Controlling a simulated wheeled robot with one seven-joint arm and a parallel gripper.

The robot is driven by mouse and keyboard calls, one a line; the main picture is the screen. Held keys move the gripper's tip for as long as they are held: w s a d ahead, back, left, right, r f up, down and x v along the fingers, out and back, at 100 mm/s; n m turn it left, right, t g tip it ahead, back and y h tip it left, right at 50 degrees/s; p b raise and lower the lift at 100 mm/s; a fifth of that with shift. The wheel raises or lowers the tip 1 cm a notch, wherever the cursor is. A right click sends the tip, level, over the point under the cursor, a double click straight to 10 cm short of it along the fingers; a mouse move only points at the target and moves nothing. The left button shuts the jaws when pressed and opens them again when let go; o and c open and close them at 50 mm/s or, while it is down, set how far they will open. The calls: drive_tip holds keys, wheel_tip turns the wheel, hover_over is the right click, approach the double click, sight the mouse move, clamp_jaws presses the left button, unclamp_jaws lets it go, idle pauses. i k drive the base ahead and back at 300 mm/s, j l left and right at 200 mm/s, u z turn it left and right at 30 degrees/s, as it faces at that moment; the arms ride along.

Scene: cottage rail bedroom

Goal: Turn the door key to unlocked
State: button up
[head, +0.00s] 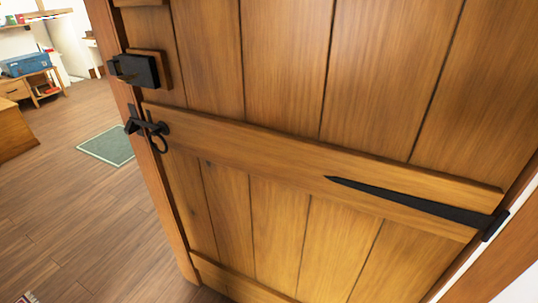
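A plank wooden door (275,215) fills most of the head view. A black box-shaped lock (135,70) sits on a wooden block near its upper left edge. I cannot clearly make out a key on it or which way a key is turned. Below the lock is a black latch with a hanging ring (150,130). My gripper is not in view.
A black strap hinge (415,203) runs to the door's right edge. Past the left edge are open wooden floor (75,200), a green mat (107,146), and a desk (15,90) with a blue case (25,64) on it.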

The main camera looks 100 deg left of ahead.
sight(123, 78)
drive_tip(key=u, duration=2.3)
